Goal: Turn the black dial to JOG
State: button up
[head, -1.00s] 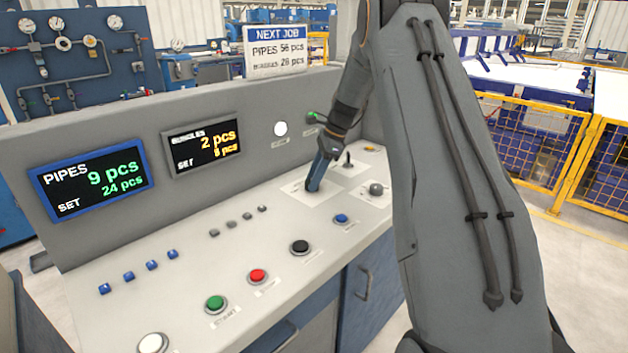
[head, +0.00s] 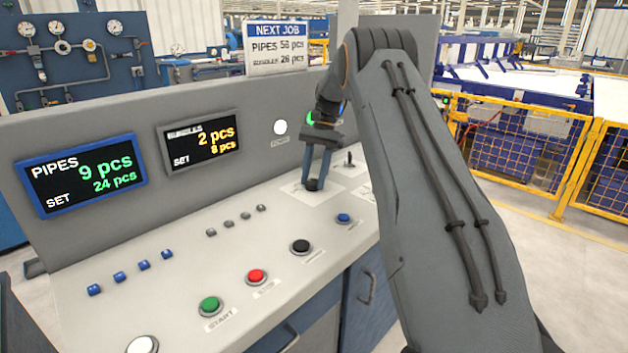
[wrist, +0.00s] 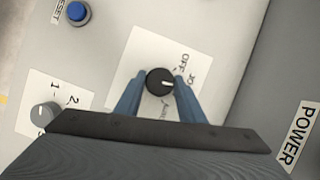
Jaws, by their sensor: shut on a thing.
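The black dial (head: 313,185) sits on a white label plate (wrist: 126,68) on the console's sloping panel. In the wrist view the dial (wrist: 158,78) has a white pointer mark aimed to the right, roughly toward the partly covered "JO" lettering. "OFF" shows above that lettering, and a blurred word lies below the dial. My gripper (wrist: 160,88) is shut on the dial, with one blue finger on each side. In the head view my gripper (head: 315,180) reaches down onto the dial, both fingers visible.
A blue reset button (wrist: 77,12) and a grey numbered knob (wrist: 43,113) are beside the dial plate. A small toggle lever (head: 349,159) stands just right of the gripper. Black (head: 300,246), red (head: 256,276) and green (head: 210,305) buttons line the front. Displays (head: 82,173) stand behind.

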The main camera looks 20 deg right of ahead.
jog(key=shift+w+n+h, duration=0.15)
jog(key=shift+n+h, duration=0.15)
jog(key=shift+n, duration=0.5)
jog(key=shift+r+b, duration=0.1)
jog(key=shift+b, duration=0.2)
jog(key=o, duration=1)
jog(key=shift+o, duration=0.2)
jog(key=b+v, duration=0.2)
jog(key=v, duration=0.5)
jog(key=shift+w+r, duration=0.2)
jog(key=shift+r, duration=0.1)
jog(key=shift+d, duration=0.1)
